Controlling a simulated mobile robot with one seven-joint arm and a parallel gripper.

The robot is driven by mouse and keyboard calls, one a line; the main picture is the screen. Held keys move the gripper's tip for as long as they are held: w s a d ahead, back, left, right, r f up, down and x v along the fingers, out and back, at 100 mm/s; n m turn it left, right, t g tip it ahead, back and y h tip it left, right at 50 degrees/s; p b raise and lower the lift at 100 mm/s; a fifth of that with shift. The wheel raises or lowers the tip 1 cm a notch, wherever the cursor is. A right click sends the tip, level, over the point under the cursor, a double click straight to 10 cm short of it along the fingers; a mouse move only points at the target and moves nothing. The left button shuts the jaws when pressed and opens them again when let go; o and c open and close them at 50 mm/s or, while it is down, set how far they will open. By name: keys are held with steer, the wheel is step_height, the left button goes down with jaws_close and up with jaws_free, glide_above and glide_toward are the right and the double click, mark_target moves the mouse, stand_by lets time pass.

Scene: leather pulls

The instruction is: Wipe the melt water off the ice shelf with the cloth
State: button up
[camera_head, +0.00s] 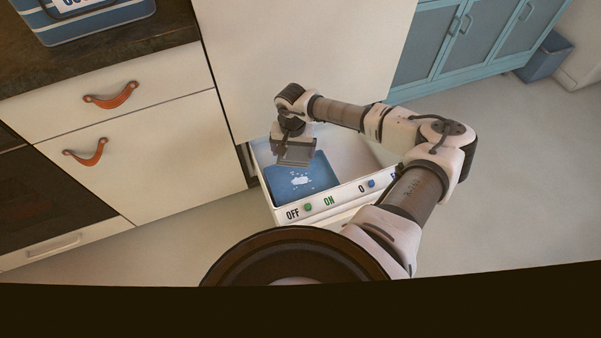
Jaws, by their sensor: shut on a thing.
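A white pull-out drawer (347,195) stands open low in a white cabinet front. A flat blue panel (290,186), which looks like the ice shelf, lies in its left part. A white patch with small specks (301,179) shows on the blue; I cannot tell whether it is melt water or a printed mark. My gripper (295,157) points down over the back of the blue panel. It is shut on a small grey piece, seemingly the cloth (297,152), mostly hidden by the gripper. I cannot tell whether it touches the panel.
The drawer front carries OFF and ON lettering with green and blue knobs (308,207). Drawers with orange leather pulls (110,97) stand left under a dark counter (100,55) holding a blue striped box (95,22). Teal cabinets (460,45) stand at back right. The right floor is clear.

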step_height(320, 180, down, 11)
steer(key=w+m+b, duration=0.1)
steer(key=m+b, duration=0.3)
steer(key=b, duration=2)
steer(key=shift+w+d+b, duration=0.3)
steer(key=shift+d+b, duration=0.1)
